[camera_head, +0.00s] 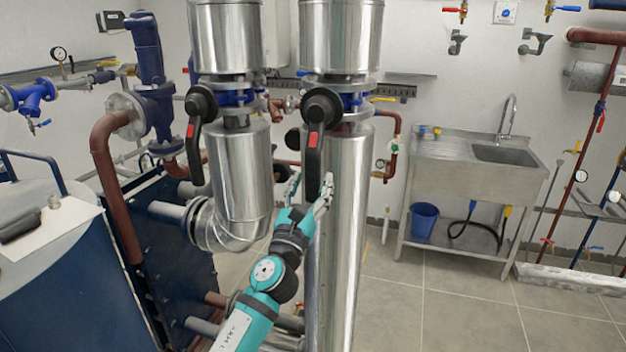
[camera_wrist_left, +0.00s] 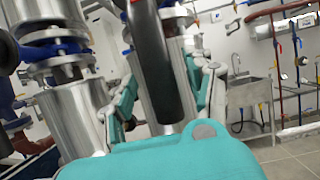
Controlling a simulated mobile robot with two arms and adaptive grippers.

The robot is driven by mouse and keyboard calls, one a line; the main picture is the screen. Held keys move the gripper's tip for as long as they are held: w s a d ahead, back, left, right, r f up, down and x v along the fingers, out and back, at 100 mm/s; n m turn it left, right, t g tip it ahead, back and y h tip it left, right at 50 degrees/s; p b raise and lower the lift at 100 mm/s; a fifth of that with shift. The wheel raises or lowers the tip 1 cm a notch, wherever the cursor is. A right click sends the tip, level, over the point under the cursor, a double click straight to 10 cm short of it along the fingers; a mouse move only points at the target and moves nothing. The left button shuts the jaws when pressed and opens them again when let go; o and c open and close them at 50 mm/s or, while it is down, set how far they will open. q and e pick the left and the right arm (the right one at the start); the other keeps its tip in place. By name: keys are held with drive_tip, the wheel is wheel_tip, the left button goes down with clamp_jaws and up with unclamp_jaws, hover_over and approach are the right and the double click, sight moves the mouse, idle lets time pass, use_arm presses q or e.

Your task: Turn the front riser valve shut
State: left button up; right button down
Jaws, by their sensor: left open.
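Two insulated silver risers each carry a blue valve with a black lever that has a red mark. The right riser's valve lever (camera_head: 314,150) hangs down, roughly along its pipe. The left riser's valve lever (camera_head: 193,150) also hangs down. My left gripper (camera_head: 311,183) is open, with its fingers on either side of the right lever's lower end. In the left wrist view the black lever (camera_wrist_left: 152,70) stands between the two teal fingers, with no clear contact on either. I cannot tell which riser counts as the front one. My right gripper is out of view.
The right riser (camera_head: 344,240) stands close behind the lever and my gripper. Blue plate exchanger panels (camera_head: 170,245) and a blue tank (camera_head: 60,290) are at left. A steel sink (camera_head: 480,160) stands at the back right. The floor (camera_head: 450,310) at lower right is clear.

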use_arm(q)
drive_tip(key=shift+w+d+r, duration=0.2)
drive_tip(key=shift+w+r, duration=0.05)
drive_tip(key=shift+w, duration=0.35)
clamp_jaws()
